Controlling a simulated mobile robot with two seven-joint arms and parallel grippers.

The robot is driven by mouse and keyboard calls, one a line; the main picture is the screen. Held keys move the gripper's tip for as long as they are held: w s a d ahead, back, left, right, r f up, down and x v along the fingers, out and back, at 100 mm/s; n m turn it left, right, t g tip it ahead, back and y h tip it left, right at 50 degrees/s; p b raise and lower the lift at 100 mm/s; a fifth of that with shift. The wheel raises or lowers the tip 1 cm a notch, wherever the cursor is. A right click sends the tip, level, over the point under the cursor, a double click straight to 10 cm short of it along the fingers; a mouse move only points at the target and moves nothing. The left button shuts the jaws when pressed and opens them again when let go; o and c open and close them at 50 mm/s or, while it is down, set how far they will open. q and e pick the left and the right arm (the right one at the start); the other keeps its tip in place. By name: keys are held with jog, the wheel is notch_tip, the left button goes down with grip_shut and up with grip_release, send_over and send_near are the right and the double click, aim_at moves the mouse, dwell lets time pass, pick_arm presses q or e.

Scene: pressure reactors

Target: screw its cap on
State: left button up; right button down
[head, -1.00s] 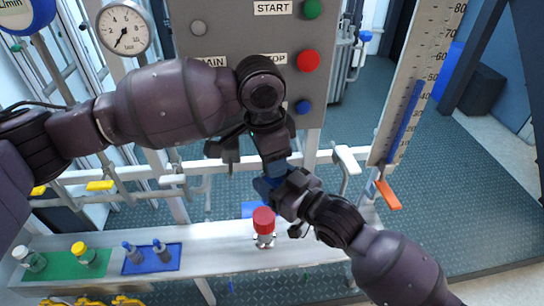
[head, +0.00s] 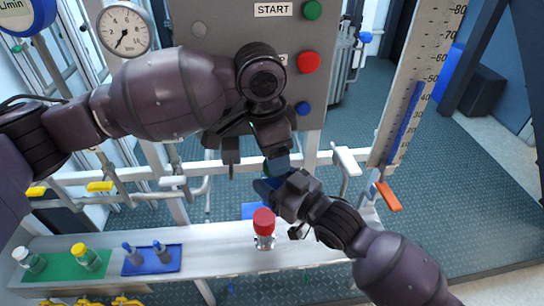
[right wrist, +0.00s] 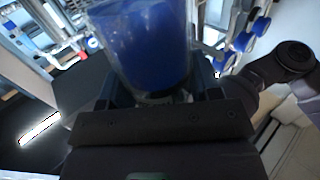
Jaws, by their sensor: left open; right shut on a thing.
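My right gripper (head: 272,182) is shut on a bottle that looks clear with blue inside. It fills the upper middle of the right wrist view (right wrist: 150,45), between the fingers. In the head view the bottle is mostly hidden by the two grippers. My left gripper (head: 254,155) is open, just above and left of the right one. A small green patch shows between its fingers; I cannot tell what it belongs to. The bottle's cap is not clearly visible in either view.
A red-capped bottle (head: 264,226) stands on the white bench (head: 205,240) below the grippers. A button panel (head: 215,40) stands behind.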

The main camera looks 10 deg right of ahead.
pick_arm(q)
jog(key=shift+r, duration=1.25)
jog(key=shift+c, duration=0.3)
